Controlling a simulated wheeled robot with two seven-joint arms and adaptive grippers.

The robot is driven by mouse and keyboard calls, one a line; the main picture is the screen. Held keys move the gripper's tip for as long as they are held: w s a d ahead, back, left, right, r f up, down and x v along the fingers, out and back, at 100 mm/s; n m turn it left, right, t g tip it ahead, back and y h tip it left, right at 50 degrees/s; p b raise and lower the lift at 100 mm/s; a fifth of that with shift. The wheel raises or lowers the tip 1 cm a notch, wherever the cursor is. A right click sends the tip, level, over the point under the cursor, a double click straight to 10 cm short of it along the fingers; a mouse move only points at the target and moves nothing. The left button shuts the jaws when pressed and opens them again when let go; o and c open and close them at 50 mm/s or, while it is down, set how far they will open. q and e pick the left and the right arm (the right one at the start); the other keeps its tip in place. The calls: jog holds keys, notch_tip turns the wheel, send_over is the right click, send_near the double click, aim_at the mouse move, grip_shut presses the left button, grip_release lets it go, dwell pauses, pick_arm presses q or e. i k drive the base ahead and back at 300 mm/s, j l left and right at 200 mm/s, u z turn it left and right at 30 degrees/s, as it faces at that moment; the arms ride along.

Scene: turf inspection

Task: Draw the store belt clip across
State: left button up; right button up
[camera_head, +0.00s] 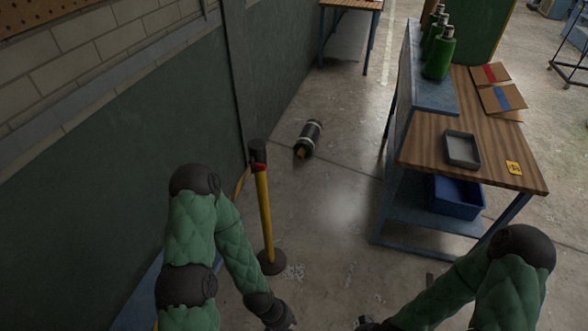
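A yellow belt post (265,215) with a black head (258,152) and a red band stands upright on a round dark base (271,262), close to the green wall. A short yellow strip (241,184), perhaps belt, shows left of the head and runs down behind my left arm. I cannot make out the clip itself. My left gripper (284,322) is at the bottom edge, below and right of the post base and apart from it, partly cut off. My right gripper (366,324) is at the bottom edge, mostly cut off. Neither one's fingers can be read.
A black cylinder (312,132) with a pale band lies on the floor beyond the post. At right stands a wooden workbench (430,150) with a grey tray (462,149), green bottles (439,55) and cartons (500,98); a blue bin (457,198) sits below. Floor between post and bench is clear.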

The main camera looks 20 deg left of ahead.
aim_at(255, 165)
jog(key=i+u, duration=0.2)
jog(key=u, duration=0.7)
jog(key=i+l+z, duration=0.4)
jog(key=k+j, duration=0.05)
